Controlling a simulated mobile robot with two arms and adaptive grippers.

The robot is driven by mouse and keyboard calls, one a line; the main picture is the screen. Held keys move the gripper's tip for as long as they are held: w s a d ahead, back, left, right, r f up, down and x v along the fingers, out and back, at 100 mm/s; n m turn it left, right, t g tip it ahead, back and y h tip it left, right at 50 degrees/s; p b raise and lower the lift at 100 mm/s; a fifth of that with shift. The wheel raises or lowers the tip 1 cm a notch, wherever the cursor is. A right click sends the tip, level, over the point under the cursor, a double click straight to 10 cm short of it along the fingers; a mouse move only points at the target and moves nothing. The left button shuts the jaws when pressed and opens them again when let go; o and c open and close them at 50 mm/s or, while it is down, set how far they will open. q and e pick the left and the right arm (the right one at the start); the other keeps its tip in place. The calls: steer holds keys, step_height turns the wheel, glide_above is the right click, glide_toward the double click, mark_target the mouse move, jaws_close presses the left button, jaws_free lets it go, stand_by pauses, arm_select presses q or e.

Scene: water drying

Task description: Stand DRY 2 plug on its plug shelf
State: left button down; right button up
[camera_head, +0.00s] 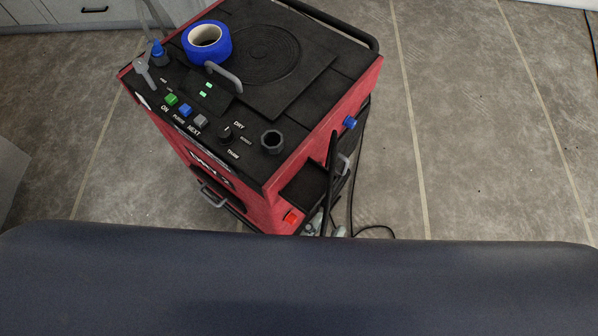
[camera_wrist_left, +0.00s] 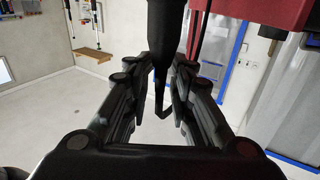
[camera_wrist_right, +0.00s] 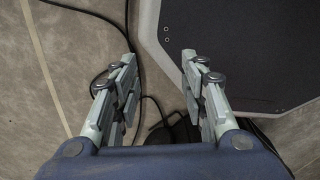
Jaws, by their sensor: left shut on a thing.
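The red machine with a black top (camera_head: 275,85) stands in the middle of the head view; the label on its front is too blurred to read surely. My left gripper (camera_wrist_left: 160,85) is shut on a dark, rounded thing (camera_wrist_left: 166,25), by its look the black plug, with a thin dark cord bending below it. Pale gripper parts (camera_head: 316,224) show low beside the machine, partly hidden. A black ledge (camera_head: 303,187) sits on the machine's side; I cannot tell if it is the plug shelf. My right gripper (camera_wrist_right: 157,80) is open and empty above the floor.
A roll of blue tape (camera_head: 207,43) lies on the machine top. Black cables (camera_head: 375,229) lie on the floor beside it. In the right wrist view a dark panel with a pale edge (camera_wrist_right: 235,50) is at the upper right.

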arm_select(q)
steer(key=w+f, duration=0.1)
steer(key=w, duration=0.3)
steer(key=w+a+f+p, duration=0.1)
steer(key=w, duration=0.4)
steer(key=w+a+f+p, duration=0.1)
steer(key=w, duration=0.4)
steer(key=shift+w+a+f, duration=0.2)
steer(key=shift+w+f, duration=0.05)
steer(key=shift+f, duration=0.65)
arm_select(e)
steer(key=shift+s+d+r, duration=0.25)
steer(key=shift+d+r, duration=0.3)
steer(key=shift+d, duration=0.2)
steer(key=shift+s+d+r, duration=0.25)
steer(key=shift+d+r, duration=0.3)
steer(key=shift+d, duration=0.15)
arm_select(q)
steer(key=shift+f, duration=0.2)
steer(key=c, duration=1.7)
jaws_free()
steer(key=shift+o, duration=0.2)
steer(key=shift+r, duration=0.15)
